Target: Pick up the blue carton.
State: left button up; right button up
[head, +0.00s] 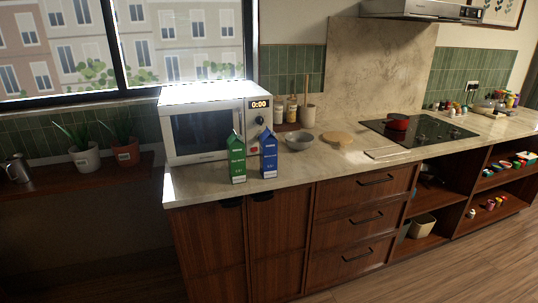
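The blue carton (269,157) stands upright on the counter near its front edge, in front of the microwave's right side. It has a gabled top and a white band near its base. A green carton (237,160) of like shape stands upright just to its left, with a small gap between them. The blue carton's front is in plain view. Neither of my grippers shows in the head view.
The microwave (203,133) stands behind the cartons. A grey bowl (299,142), a round wooden board (336,139) and a white board (388,153) lie to the right, before the black cooktop (418,130). Bare counter (315,163) lies right of the blue carton.

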aim_at(268, 142)
jog(key=i+j+z, duration=0.1)
jog(key=i+j, duration=0.55)
jog(key=i+j+z, duration=0.15)
jog(key=i+j, duration=0.45)
jog(key=j, duration=0.2)
